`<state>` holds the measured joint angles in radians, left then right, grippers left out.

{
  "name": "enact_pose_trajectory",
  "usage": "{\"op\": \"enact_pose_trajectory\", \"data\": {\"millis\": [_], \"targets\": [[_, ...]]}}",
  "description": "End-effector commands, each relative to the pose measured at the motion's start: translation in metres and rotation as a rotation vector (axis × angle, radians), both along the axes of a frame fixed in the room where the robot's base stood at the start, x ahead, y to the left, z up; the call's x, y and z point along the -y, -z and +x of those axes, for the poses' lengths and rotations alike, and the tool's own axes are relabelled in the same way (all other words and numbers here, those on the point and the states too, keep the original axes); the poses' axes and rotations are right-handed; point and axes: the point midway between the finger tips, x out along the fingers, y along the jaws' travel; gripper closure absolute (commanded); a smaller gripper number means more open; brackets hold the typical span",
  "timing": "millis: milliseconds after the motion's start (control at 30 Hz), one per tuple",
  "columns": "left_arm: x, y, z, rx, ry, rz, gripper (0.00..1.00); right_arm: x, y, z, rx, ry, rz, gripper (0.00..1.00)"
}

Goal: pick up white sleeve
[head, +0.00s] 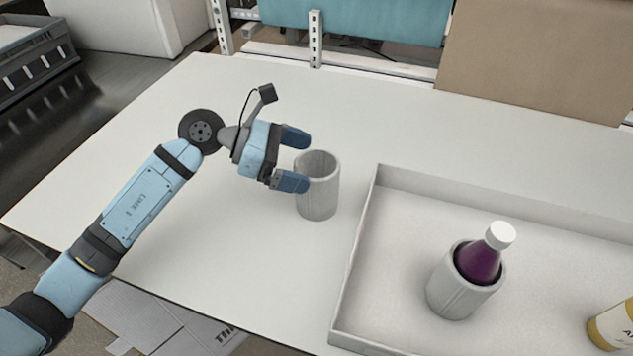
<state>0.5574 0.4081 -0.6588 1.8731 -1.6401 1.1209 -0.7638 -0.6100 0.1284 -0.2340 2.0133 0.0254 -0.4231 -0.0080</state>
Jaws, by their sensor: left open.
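A white sleeve (319,190), an open hollow cylinder with a greyish streaked surface, stands upright on the white table left of the tray. My left gripper (293,161) is open at the sleeve's upper left. Its lower finger overlaps the sleeve's left edge in the picture, and its upper finger is beside the far rim. I cannot tell whether either finger touches it. A second, similar sleeve (459,288) stands in the tray around a dark purple bottle with a white cap (484,257). My right gripper is not in view.
The shallow white tray (365,235) fills the table's right side. A bottle with a yellowish part and pale label (611,326) is cut off at the right edge. A brown board (535,62) and metal rack stand behind. The table (215,225) is clear around the left sleeve.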

Motion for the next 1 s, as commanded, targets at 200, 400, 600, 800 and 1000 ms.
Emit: {"op": "enact_pose_trajectory", "data": {"millis": [200,400,600,800,1000], "targets": [[0.029,0.011,0.002,-0.003,0.001,-0.001,0.00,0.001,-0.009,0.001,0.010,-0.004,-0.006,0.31],[0.034,0.014,0.002,-0.001,0.001,-0.001,0.00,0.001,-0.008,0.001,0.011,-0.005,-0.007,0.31],[0.034,0.014,0.002,-0.001,0.001,-0.001,0.21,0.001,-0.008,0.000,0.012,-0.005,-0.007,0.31],[0.033,0.014,0.002,-0.001,0.000,-0.001,0.25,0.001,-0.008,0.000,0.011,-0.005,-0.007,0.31],[0.033,0.012,0.002,0.000,0.000,-0.001,0.25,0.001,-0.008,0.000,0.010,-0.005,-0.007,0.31]]}}
